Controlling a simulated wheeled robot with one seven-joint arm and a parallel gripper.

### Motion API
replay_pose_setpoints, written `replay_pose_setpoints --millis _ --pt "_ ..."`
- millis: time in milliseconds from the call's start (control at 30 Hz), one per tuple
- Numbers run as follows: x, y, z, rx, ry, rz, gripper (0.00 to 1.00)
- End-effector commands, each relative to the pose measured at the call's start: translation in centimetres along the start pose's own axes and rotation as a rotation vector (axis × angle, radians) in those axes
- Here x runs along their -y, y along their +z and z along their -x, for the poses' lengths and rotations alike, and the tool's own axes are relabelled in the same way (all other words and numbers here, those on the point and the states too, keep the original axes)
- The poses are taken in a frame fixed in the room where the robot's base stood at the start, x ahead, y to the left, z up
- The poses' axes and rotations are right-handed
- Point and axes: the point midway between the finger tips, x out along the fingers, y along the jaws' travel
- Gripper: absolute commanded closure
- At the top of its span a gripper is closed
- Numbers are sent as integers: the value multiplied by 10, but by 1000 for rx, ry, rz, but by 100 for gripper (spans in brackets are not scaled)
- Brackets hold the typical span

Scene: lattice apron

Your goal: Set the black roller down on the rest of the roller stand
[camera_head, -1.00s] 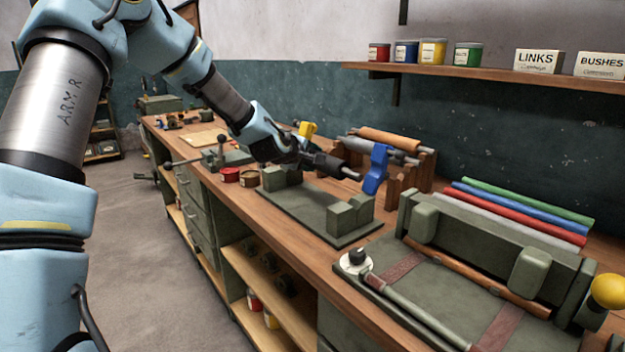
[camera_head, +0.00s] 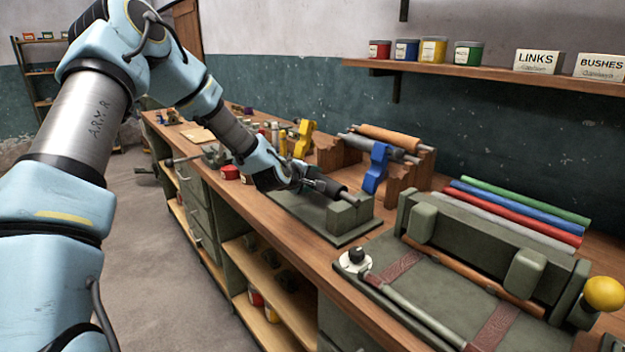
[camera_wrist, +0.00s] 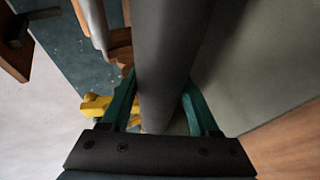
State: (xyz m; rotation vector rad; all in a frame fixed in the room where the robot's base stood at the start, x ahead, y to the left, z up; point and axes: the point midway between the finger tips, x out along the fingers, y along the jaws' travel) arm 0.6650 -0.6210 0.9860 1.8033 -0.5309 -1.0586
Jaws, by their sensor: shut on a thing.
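The black roller (camera_head: 322,184) is held in my gripper (camera_head: 297,180); its bare metal end points to the lower right in the head view. In the wrist view the roller (camera_wrist: 165,60) runs between the two green fingers of my gripper (camera_wrist: 158,100). The roller stand, a dark green base plate (camera_head: 292,208) with upright blocks (camera_head: 350,213), lies below it on the bench. The roller's right end is at the right-hand blocks, close to their tops. I cannot tell whether it touches them. The left-hand blocks are hidden behind my gripper.
A wooden rack (camera_head: 400,178) with rollers and a blue bracket (camera_head: 375,168) stands just behind. A yellow bracket (camera_head: 303,138) stands farther left. A green press-like fixture (camera_head: 480,235) fills the bench at right, with coloured rods (camera_head: 520,212) behind it. Red tins (camera_head: 230,172) sit at left.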

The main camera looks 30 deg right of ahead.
Motion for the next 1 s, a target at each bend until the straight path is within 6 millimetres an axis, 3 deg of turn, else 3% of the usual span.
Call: replay_pose_setpoints --millis 33,267,667,1000 --pt "1 0 0 0 0 0 35" --pt "0 0 0 0 0 0 9" --pt "2 0 2 -1 0 0 8" --pt "3 4 56 -3 0 -2 8"
